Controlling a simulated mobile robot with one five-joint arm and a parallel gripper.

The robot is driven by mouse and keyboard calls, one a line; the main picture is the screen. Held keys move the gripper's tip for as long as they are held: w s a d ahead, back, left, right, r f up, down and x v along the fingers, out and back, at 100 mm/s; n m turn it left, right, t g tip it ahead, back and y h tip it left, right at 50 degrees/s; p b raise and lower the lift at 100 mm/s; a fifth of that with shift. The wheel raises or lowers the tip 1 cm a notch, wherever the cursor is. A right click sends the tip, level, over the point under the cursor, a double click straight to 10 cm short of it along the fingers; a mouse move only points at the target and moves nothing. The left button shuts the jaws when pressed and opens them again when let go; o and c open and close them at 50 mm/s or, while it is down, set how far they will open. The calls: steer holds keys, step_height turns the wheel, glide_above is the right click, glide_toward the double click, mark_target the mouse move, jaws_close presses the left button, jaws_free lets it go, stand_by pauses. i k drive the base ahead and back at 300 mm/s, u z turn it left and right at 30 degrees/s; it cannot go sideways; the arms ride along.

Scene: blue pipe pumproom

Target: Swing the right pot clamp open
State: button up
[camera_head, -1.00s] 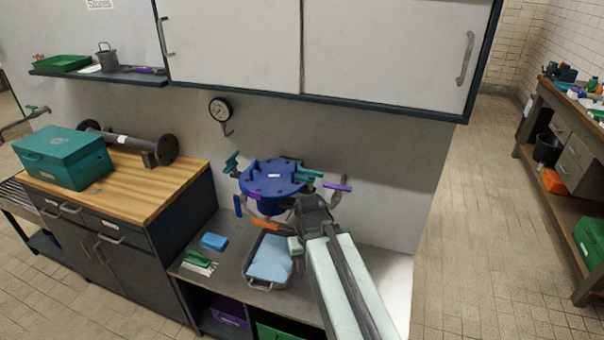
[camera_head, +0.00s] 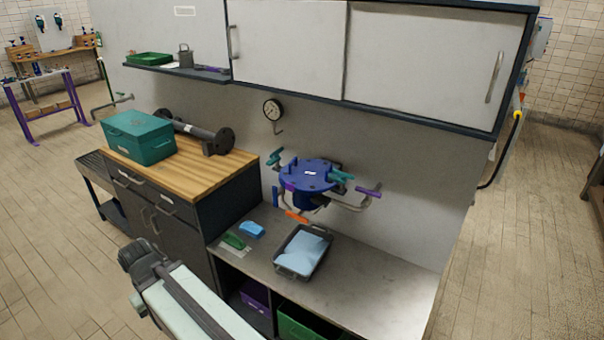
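The blue round pot (camera_head: 308,188) is mounted at the wall above the grey bench. A teal clamp (camera_head: 340,177) sits at the right side of its lid, and another teal clamp (camera_head: 274,158) stands out at the left. I cannot tell from here whether the right clamp is fastened or swung out. A purple-ended handle (camera_head: 368,191) sticks out to the right on a grey pipe. My gripper (camera_head: 138,256) is at the lower left, in front of the dark cabinet, well away from the pot. Its fingers are too unclear to tell open from shut.
A grey tray with a light blue cloth (camera_head: 299,250) lies on the bench below the pot, with a blue block (camera_head: 252,229) and a green brush (camera_head: 234,241) to its left. An orange handle (camera_head: 297,216) hangs below the pot. White cabinets (camera_head: 420,60) overhang it.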

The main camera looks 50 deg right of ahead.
mark_target(342, 179)
steer(key=u, duration=0.25)
steer(key=k, duration=1.65)
steer(key=z, duration=0.5)
steer(key=i, duration=0.95)
